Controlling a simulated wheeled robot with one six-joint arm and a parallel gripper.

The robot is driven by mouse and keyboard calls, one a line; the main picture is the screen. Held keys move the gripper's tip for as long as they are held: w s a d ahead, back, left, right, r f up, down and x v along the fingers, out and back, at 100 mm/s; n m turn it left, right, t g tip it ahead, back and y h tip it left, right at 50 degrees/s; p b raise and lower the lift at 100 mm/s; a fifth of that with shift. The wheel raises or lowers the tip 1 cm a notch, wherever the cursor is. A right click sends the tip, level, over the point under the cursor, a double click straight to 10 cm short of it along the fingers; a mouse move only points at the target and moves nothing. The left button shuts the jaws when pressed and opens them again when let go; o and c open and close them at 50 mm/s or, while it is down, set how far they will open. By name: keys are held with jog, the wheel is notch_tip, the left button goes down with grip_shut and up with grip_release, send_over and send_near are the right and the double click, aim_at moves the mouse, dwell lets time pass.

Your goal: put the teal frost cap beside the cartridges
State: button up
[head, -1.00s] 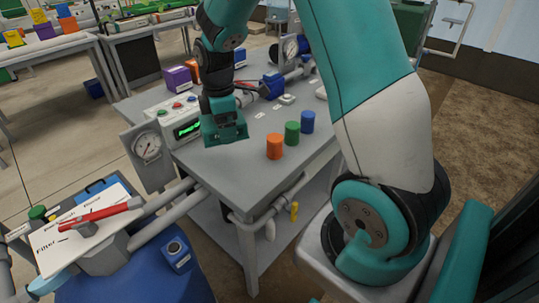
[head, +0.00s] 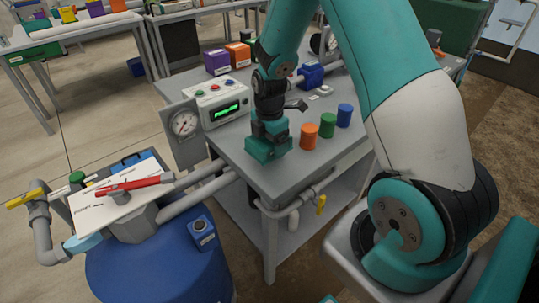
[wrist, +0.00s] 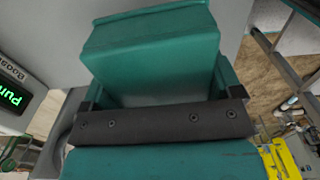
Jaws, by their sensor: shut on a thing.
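The teal frost cap (wrist: 150,45) is a box-like teal piece between my jaws in the wrist view. In the head view its teal block (head: 268,151) shows under my gripper (head: 268,140), at the table's front left part. My gripper is shut on it. I cannot tell whether the cap touches the tabletop. The cartridges stand upright in a slanting row just right of it: orange (head: 309,137), green (head: 327,125) and blue (head: 345,115). A small gap separates the cap from the orange one.
A control box with a green display (head: 218,105) and a round gauge (head: 185,124) stand left of my gripper. Purple (head: 217,62) and orange (head: 238,54) boxes are behind. The table's front edge is close.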

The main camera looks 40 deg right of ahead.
jog(key=shift+f, duration=2.55)
jog(key=shift+f, duration=0.1)
jog(key=o, duration=0.8)
jog(key=shift+c, duration=0.2)
notch_tip(320, 180, up, 12)
jog(key=shift+f, duration=0.15)
jog(key=shift+m+y, duration=0.3)
jog(key=shift+m, duration=0.6)
jog(key=a+r, duration=0.1)
jog(key=s+a+r, duration=0.1)
jog(key=a+r, duration=0.2)
jog(key=a, duration=0.1)
jog(key=shift+s+r, duration=0.3)
jog(key=s+a+r+m+y, duration=0.1)
jog(key=s+a+r+m, duration=0.3)
jog(key=s+a, duration=0.4)
jog(key=s+a+r+m+y, duration=0.2)
jog(key=s+a+r+m, duration=0.3)
jog(key=s, duration=0.7)
jog(key=a+r, duration=0.2)
jog(key=a, duration=0.2)
jog(key=shift+s+m+y, duration=0.3)
